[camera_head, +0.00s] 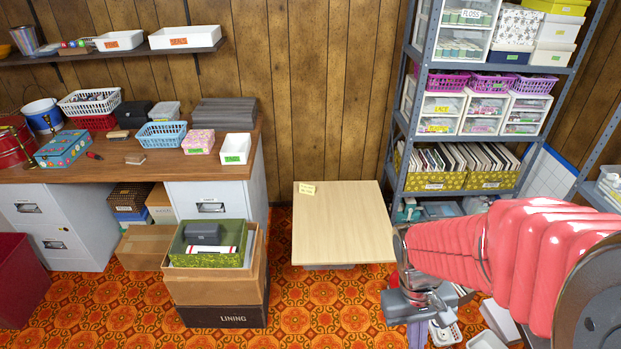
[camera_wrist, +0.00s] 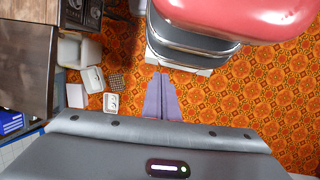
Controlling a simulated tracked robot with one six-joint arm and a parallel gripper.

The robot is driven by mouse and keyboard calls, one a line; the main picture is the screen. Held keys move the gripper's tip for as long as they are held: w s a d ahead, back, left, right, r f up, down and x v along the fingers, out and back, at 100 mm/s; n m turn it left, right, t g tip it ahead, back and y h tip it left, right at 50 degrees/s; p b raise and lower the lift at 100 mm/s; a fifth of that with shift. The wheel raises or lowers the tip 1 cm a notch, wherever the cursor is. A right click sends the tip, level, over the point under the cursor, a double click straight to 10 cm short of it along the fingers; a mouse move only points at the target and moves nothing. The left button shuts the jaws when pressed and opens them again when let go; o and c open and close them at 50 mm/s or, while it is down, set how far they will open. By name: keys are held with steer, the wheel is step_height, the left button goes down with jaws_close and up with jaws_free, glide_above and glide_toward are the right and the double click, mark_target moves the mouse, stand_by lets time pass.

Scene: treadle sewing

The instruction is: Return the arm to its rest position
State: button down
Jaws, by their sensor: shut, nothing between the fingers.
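My arm, in a ribbed pink-red sleeve, reaches in from the right edge of the head view and bends downward in front of the shelf rack. My gripper (camera_head: 417,335) hangs at its end, low at the bottom edge of that view, with its tips cut off or hard to see. In the wrist view my gripper (camera_wrist: 161,76) shows two pale purple fingers lying together, shut and empty. Behind the fingers are orange patterned floor and part of my own red and grey body.
A pale wooden table (camera_head: 340,222) with a small note stands left of my arm. A metal shelf rack (camera_head: 397,150) is close behind my arm. White bins (camera_wrist: 93,79) sit on the floor beside the gripper. Stacked boxes (camera_head: 222,290) stand further left; patterned floor between is clear.

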steer(key=a+r+t, duration=0.2)
steer(key=r+t, duration=0.2)
steer(key=r, duration=0.5)
steer(key=a+r+t+y, duration=0.1)
steer(key=a+r+t, duration=0.2)
steer(key=r, duration=0.6)
steer(key=shift+w+a+m+t+y, duration=0.3)
steer(key=shift+w+t, duration=0.15)
steer(key=shift+t, duration=0.15)
